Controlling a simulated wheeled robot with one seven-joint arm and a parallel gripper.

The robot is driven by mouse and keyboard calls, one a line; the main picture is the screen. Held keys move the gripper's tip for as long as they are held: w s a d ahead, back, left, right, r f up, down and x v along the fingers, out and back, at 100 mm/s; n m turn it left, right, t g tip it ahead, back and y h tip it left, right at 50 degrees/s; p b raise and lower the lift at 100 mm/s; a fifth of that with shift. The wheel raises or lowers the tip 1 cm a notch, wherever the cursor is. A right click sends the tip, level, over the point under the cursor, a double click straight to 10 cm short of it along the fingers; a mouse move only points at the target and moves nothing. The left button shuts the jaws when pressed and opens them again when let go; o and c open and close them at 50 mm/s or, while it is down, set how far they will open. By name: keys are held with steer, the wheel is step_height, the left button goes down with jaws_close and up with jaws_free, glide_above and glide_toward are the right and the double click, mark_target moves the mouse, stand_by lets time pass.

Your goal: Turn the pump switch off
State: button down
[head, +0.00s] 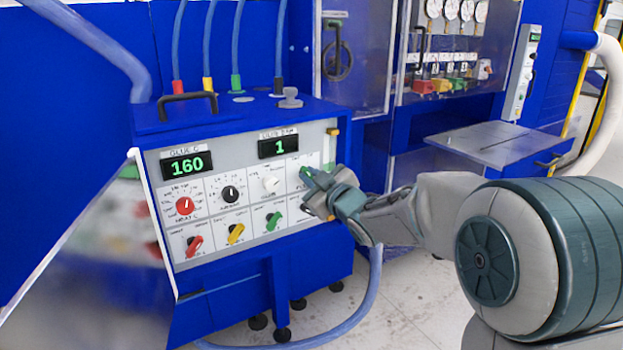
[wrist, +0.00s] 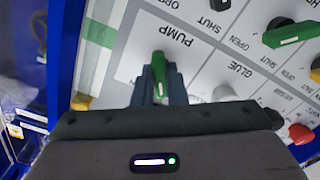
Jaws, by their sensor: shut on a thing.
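The pump switch (wrist: 159,72) is a small green lever knob on the white panel, beside the printed word PUMP in the wrist view. My gripper (wrist: 159,84) is shut on this knob, one dark finger on each side of it. In the head view my gripper (head: 309,186) reaches in from the right to the right end of the control panel (head: 230,243) and covers most of the pump switch. The knob's base and the markings under the fingers are hidden, so I cannot tell its setting.
The panel also carries a red heat dial (head: 185,206), a black dial (head: 230,194), a white dial (head: 271,184), and red, yellow and green handles (head: 273,221) below. Displays read 160 and 1. A hose (head: 365,300) hangs below my arm. A metal shelf (head: 490,143) stands behind, at right.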

steer(key=c, duration=1.5)
jaws_free()
steer(key=shift+o, duration=0.2)
steer(key=v, duration=1.4)
steer(key=shift+p, duration=0.3)
